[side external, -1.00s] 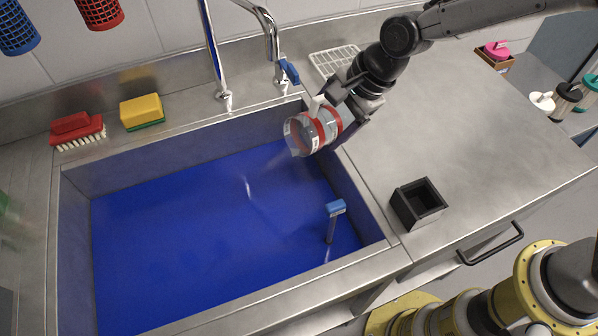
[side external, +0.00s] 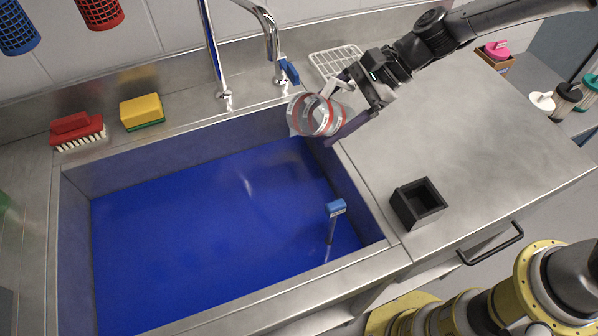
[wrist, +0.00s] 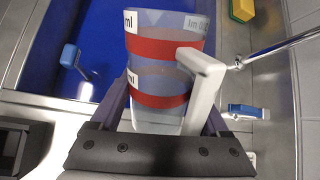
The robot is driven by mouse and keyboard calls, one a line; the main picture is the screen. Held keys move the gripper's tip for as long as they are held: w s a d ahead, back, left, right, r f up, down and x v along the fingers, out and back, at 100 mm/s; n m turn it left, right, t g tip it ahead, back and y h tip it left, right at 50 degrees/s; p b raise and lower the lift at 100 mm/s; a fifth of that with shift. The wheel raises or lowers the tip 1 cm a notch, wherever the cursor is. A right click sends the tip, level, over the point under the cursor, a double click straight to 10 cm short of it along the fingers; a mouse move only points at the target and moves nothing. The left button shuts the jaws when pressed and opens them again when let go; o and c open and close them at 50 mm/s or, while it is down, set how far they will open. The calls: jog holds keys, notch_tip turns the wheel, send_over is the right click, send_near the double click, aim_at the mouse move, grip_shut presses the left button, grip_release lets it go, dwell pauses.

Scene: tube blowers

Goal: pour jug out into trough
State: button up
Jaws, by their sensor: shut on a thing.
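The jug (side external: 316,116) is clear with red bands and a white handle. In the side view it is tilted over the back right corner of the trough, its lip toward the left. My gripper (side external: 345,122) is shut on the jug from the right. In the wrist view the jug (wrist: 157,72) sits between the fingers, with its handle (wrist: 205,85) on the right. I see no stream falling from it, and cannot tell whether liquid is left inside. The trough (side external: 75,205) is a sunken steel basin showing a deep blue surface.
A tap (side external: 272,40) stands behind the trough. A blue-topped post (side external: 335,209) rises inside it at the right. A yellow sponge (side external: 141,110) and red brush (side external: 77,130) lie on the back ledge. A black open box (side external: 418,202) stands on the right counter.

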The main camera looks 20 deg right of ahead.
jog(key=shift+d+r+m+y, duration=0.1)
jog(key=shift+r+m+y, duration=0.2)
jog(key=shift+y, duration=0.7)
jog(key=shift+r+g+y, duration=0.3)
jog(key=shift+r+y, duration=0.1)
jog(key=shift+y, duration=0.8)
jog(key=shift+r+m+y, duration=0.2)
jog(key=shift+m+y, duration=0.4)
jog(key=shift+y, duration=0.4)
jog(key=r+y, duration=0.1)
jog(key=y, duration=0.1)
jog(key=shift+r+m+y, duration=0.1)
jog(key=shift+m+y, duration=0.3)
jog(key=w+d+f+m+t+h, duration=0.1)
jog(key=d+m+t+h, duration=0.5)
jog(key=d, duration=0.8)
jog(key=w+d+f+m+t+h, duration=0.1)
jog(key=w+d+m+t+h, duration=0.2)
jog(key=d, duration=1)
jog(key=m+t+h, duration=0.3)
jog(key=m+t, duration=0.2)
jog(key=t, duration=0.2)
jog(key=shift+w+d+f+h, duration=0.15)
jog(key=shift+d+f+h, duration=0.05)
jog(key=shift+d+h, duration=0.2)
jog(key=shift+a, duration=0.1)
